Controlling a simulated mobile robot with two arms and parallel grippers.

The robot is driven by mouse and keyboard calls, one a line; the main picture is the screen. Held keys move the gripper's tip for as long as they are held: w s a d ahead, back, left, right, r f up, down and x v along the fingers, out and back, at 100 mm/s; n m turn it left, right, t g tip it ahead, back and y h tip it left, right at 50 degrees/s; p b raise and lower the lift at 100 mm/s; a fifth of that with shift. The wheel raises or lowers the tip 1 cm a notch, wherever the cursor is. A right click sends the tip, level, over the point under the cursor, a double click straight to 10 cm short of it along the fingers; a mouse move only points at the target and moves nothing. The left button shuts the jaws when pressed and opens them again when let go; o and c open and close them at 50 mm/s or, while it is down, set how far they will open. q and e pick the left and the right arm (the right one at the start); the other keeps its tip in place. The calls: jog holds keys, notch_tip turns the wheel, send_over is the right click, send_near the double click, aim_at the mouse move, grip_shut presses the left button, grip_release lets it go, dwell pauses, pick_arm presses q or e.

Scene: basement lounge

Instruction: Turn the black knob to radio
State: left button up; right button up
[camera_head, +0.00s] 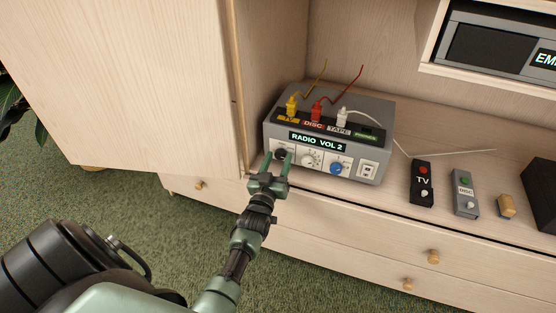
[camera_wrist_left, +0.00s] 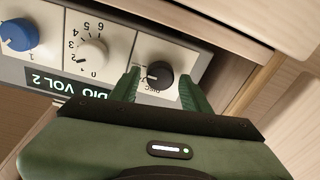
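The black knob (camera_head: 281,154) is at the left end of the front panel of a grey audio box (camera_head: 378,113). The box's display (camera_head: 317,141) reads "RADIO VOL 2". My left gripper (camera_head: 278,160) is at the knob with one finger on each side. In the left wrist view the black knob (camera_wrist_left: 159,75) sits between the green fingertips (camera_wrist_left: 160,88), with a small gap on both sides. The gripper looks open around it, not pressed on it. A pale mark shows on the knob's left side in that view; the labels near it are partly hidden. My right gripper is not in view.
A white knob (camera_head: 310,159) and a blue knob (camera_head: 337,168) are right of the black one, then a white switch (camera_head: 368,170). Yellow, red and white plugs stand on top. An open cabinet door (camera_head: 130,80) is close on the left. Two remotes (camera_head: 422,184) lie right.

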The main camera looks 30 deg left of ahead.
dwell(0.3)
pick_arm(q)
jog(key=shift+s+d, duration=0.1)
jog(key=shift+s, duration=0.25)
jog(key=p+v, duration=0.1)
jog(key=v, duration=0.6)
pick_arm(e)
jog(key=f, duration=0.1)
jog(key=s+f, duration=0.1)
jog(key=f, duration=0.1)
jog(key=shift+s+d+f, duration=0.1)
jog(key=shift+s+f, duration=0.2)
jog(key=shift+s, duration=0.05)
pick_arm(q)
jog(key=shift+f, duration=0.2)
